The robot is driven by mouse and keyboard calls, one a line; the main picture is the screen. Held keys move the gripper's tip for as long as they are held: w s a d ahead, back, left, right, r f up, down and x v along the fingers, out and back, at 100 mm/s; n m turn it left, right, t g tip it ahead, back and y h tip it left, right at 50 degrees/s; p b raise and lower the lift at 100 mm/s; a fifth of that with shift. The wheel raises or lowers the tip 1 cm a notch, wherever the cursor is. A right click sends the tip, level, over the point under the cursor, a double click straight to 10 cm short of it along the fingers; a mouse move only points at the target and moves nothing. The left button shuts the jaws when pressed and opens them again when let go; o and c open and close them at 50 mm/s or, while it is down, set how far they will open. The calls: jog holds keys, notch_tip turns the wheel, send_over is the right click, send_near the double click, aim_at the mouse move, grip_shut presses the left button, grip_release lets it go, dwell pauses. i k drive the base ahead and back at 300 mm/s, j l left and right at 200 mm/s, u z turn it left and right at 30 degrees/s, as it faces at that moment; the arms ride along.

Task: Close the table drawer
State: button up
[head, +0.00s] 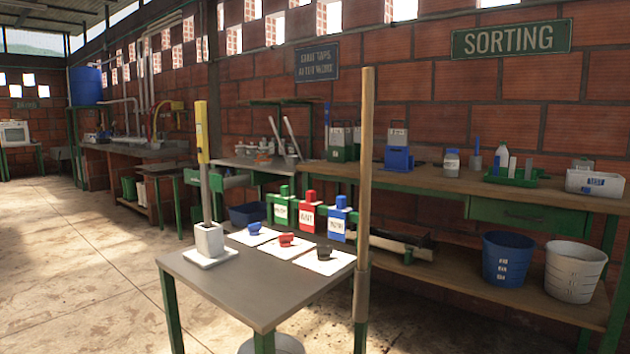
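A green drawer (217,179) shows at the middle left, at the left end of a grey-topped bench (236,163). It seems to stand out from the bench, but it is small and I cannot tell how far. Another green drawer (530,217) sits under the wooden workbench (450,182) on the right; its front looks about flush with the bench frame. My gripper is not in view.
A small grey table (262,290) stands in front, with a pole in a white block (209,240), small cups on white cards and a tall wooden post (364,180). Blue (507,258) and white (573,270) buckets stand on the right shelf. The left floor (70,260) is clear.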

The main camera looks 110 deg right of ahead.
aim_at(218, 182)
jog(key=z, duration=3.1)
jog(key=i+j+u, duration=0.4)
jog(key=i+u, duration=0.25)
jog(key=i, duration=0.2)
jog(key=i+u, duration=0.3)
jog(key=i, duration=0.15)
jog(key=i+z, duration=0.2)
jog(key=i, duration=0.35)
jog(key=i+j+z, duration=0.2)
jog(key=i, duration=0.3)
jog(key=i+j+z, duration=0.2)
jog(key=i, duration=0.3)
jog(key=i+l+z, duration=0.15)
jog(key=i+z, duration=0.2)
jog(key=i, duration=0.15)
jog(key=i+z, duration=0.35)
jog(key=i, duration=0.2)
